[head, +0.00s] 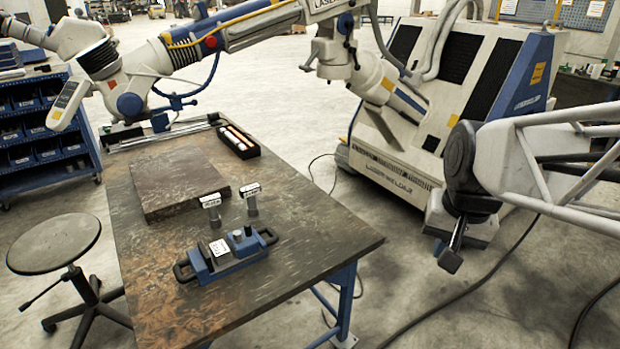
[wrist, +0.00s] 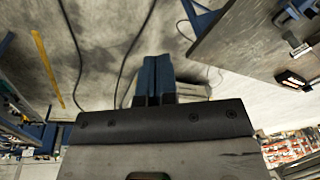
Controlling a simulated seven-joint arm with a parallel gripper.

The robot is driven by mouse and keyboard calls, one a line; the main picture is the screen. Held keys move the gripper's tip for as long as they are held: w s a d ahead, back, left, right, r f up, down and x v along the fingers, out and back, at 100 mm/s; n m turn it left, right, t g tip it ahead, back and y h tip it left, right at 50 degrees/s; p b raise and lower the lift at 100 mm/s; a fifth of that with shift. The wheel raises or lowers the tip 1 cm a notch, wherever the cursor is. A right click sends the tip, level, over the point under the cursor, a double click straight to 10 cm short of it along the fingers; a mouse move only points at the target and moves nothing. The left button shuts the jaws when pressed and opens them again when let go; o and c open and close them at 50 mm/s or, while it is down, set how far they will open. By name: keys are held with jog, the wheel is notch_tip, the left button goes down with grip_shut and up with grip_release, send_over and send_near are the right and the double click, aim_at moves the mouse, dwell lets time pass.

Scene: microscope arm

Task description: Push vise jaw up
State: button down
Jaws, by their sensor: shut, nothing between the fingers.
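The blue vise (head: 225,256) lies on the dark workbench near its front edge in the head view. It has a pale labelled plate, a knob on top and black handles at both ends. I cannot tell clearly which part is the moving jaw. My gripper (head: 452,258) hangs to the right of the workbench, off its edge and well apart from the vise. Its fingers are shut with nothing between them. In the wrist view the two fingers (wrist: 158,62) stand close together over bare floor. A blue part at that view's upper right edge may be the vise.
Two small labelled upright pieces (head: 211,210) (head: 251,199) stand just behind the vise. A flat dark slab (head: 180,180) and an open box (head: 238,141) lie farther back on the workbench (head: 310,235). A stool (head: 54,243) stands left. A large machine stands behind right.

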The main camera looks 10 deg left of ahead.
aim_at(242, 237)
jog(key=w+a+f+m+g+y, duration=0.1)
jog(key=w+a+f+m, duration=0.1)
jog(key=w+a, duration=0.7)
jog(key=w+a+f+m+g, duration=0.2)
jog(key=w+a, duration=0.5)
jog(key=w, duration=0.5)
jog(key=w+a+f+m, duration=0.1)
jog(key=w+a+f, duration=0.3)
jog(key=a, duration=0.3)
jog(key=w+a+f+m+g+y, duration=0.1)
jog(key=w+a+f, duration=0.3)
jog(key=a, duration=0.3)
jog(key=w+a+f+m+g, duration=0.1)
jog(key=w+a+f, duration=0.3)
jog(key=a+f, duration=0.1)
jog(key=shift+w+a+f, duration=0.2)
jog(key=shift+a+f, duration=0.15)
jog(key=shift+a, duration=0.55)
jog(key=shift+f, duration=0.1)
jog(key=x, duration=1)
jog(key=shift+a, duration=0.15)
jog(key=shift+s+a, duration=1.35)
jog(key=shift+s, duration=0.05)
